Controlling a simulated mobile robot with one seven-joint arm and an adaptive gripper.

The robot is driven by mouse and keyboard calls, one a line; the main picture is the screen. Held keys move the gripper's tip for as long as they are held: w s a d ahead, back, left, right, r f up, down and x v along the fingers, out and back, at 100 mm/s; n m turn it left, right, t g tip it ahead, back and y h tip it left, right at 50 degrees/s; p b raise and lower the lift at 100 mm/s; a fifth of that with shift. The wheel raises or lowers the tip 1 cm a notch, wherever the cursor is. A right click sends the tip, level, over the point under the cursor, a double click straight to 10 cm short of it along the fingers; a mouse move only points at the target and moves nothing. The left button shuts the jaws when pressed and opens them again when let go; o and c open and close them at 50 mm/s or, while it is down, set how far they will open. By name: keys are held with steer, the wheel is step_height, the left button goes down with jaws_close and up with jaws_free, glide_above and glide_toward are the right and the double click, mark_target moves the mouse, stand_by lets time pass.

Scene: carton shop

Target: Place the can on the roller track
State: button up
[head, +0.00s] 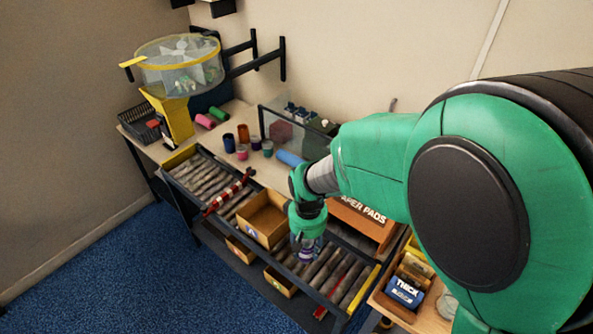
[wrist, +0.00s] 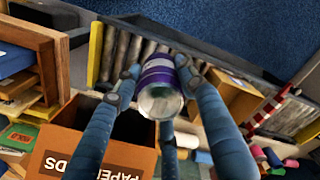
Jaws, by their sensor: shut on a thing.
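A purple and silver can (wrist: 160,88) is held between the blue fingers of my gripper (wrist: 165,72) in the wrist view. In the head view my gripper (head: 306,238) points down, with the can (head: 306,252) at its tip, partly hidden by the fingers. The roller track (head: 203,180) has grey rollers in a dark frame and runs from the left towards the lower right. The can appears over its right section, whose rollers also show in the wrist view (wrist: 128,48). I cannot tell whether the can touches the rollers.
An open cardboard box (head: 262,220) sits on the track left of my gripper. A red-and-white striped bar (head: 228,194) crosses the rollers farther left. An orange PAPER PADS box (head: 362,222) stands just right of my gripper. Several cups and rolls stand on the table behind.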

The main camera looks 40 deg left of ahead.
step_height(320, 180, down, 17)
steer(key=shift+w, duration=0.1)
stand_by(0.3)
steer(key=w+a, duration=0.3)
steer(key=a, duration=0.1)
steer(key=w+a+f, duration=0.1)
steer(key=w+a, duration=0.2)
steer(key=a, duration=0.1)
steer(key=w+a, duration=0.3)
steer(key=a, duration=0.1)
steer(key=shift+w+a+f+b, duration=0.25)
steer(key=shift+w+a+b, duration=0.05)
steer(key=shift+a+b, duration=0.1)
steer(key=shift+f, duration=0.1)
steer(key=shift+f, duration=1.6)
steer(key=shift+f+b, duration=0.2)
steer(key=shift+b, duration=0.1)
